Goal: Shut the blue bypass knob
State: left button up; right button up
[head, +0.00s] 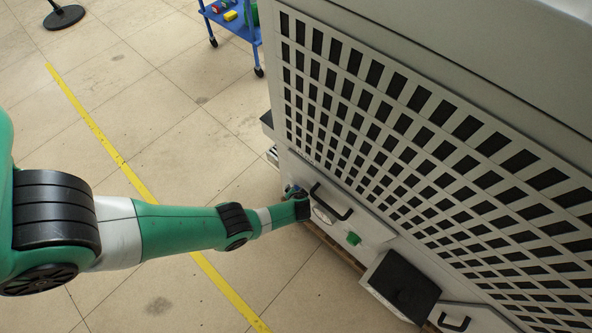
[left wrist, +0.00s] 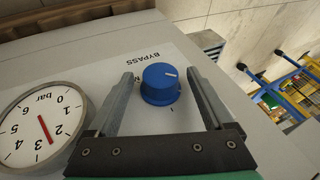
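The blue bypass knob (left wrist: 160,84) sits on a pale panel in the left wrist view, under the printed word BYPASS. A white line marks its top face. My left gripper (left wrist: 165,85) is open, with one finger on each side of the knob. A gap shows between the knob and each finger, and I see no contact. In the head view my left gripper (head: 296,192) is at the lower left of the machine front, and the knob there is mostly hidden by it. My right gripper is in neither view.
A pressure gauge (left wrist: 42,127) marked bar is left of the fingers. On the machine (head: 400,130) are a black handle (head: 332,203), a green knob (head: 353,238) and a black box (head: 403,286). A blue cart (head: 238,18) stands behind. The floor at left is open.

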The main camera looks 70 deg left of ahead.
pick_arm(q)
jog(key=c, duration=1.3)
jog(key=shift+s+a+r+h+p, duration=0.1)
jog(key=shift+r+h+p, duration=0.1)
jog(key=shift+h+p, duration=0.45)
grip_shut()
jog(key=shift+a+n+t+h+p, duration=0.15)
jog(key=shift+n+t+h+p, duration=0.25)
jog(key=shift+t+h+p, duration=0.3)
grip_release()
jog(key=shift+a+h, duration=0.1)
jog(key=shift+h, duration=0.55)
jog(key=shift+s+f+n+t+h, duration=0.15)
jog(key=shift+n+t+h, duration=0.15)
jog(key=shift+t+h, duration=0.45)
jog(key=shift+h, duration=0.35)
jog(key=o, duration=1.4)
jog(key=shift+c, duration=0.2)
